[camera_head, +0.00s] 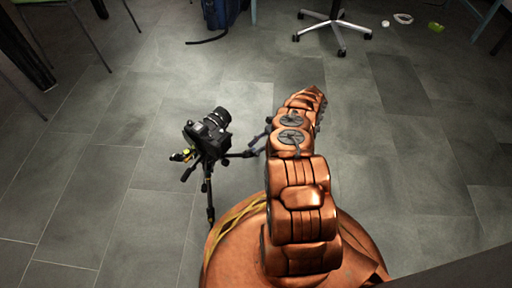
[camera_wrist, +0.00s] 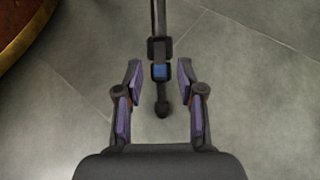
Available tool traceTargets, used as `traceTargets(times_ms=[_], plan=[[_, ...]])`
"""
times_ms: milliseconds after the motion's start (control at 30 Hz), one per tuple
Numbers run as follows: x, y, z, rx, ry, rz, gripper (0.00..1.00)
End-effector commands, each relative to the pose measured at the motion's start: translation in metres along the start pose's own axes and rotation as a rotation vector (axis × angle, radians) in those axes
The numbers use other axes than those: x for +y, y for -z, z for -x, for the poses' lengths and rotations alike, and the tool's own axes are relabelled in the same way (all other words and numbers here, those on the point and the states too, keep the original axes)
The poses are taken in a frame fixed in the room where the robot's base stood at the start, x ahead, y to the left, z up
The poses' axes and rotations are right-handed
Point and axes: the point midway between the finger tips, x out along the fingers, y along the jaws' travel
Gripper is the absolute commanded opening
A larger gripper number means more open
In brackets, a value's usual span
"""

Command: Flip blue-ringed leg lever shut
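In the wrist view, a dark tripod leg (camera_wrist: 159,18) comes down from the top edge and ends in a rounded dark foot (camera_wrist: 162,109). A blue band (camera_wrist: 159,71) shows on the leg just below a black clamp piece (camera_wrist: 159,48). My gripper (camera_wrist: 158,72) is open, with one finger on each side of the blue band and gaps showing on both sides. I cannot tell whether the lever is open or shut. In the head view, the tripod (camera_head: 207,170) stands left of my arm with a black camera (camera_head: 212,128) on top.
Grey tiled floor (camera_head: 110,200) lies clear left of the tripod. A swivel chair base (camera_head: 335,28) and a blue bag (camera_head: 218,12) stand at the back. Chair legs (camera_head: 95,35) show at the upper left.

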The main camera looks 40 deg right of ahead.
Motion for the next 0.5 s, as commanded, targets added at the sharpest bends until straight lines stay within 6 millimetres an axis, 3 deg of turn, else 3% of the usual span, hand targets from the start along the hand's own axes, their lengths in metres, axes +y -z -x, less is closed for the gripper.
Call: traceTargets(times_ms=[500], plan=[[-0.002, -0.048, 0.021, 0.002, 0.001, 0.003, 0.39]])
